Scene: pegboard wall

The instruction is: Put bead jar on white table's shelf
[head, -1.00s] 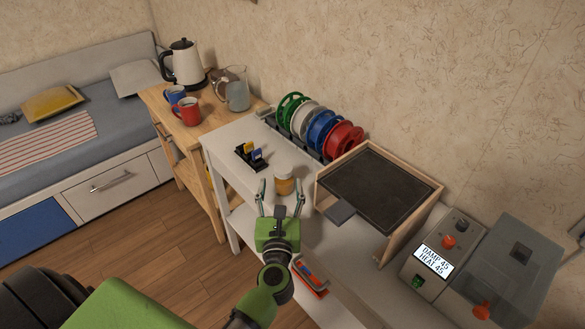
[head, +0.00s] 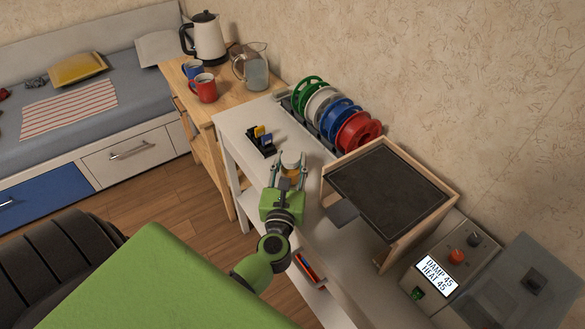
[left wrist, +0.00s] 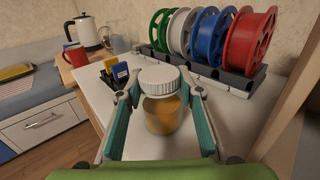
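The bead jar (head: 291,163), a clear jar with a white lid and orange contents, stands upright on the white table's top (head: 235,122). In the left wrist view the jar (left wrist: 160,108) is between the two fingers of my left gripper (left wrist: 161,92). A gap shows on each side, so the gripper is open around it. In the head view the left gripper (head: 289,168) partly hides the jar. The white table's lower shelf (head: 326,306) shows below the top, partly hidden by my arm. My right gripper is not in view.
A black holder (head: 261,145) with yellow and blue pieces stands left of the jar. Several spools (head: 341,119) stand in a rack behind. A wooden-framed dark panel (head: 388,190) is to the right. A red and blue item (head: 308,268) lies on the lower shelf.

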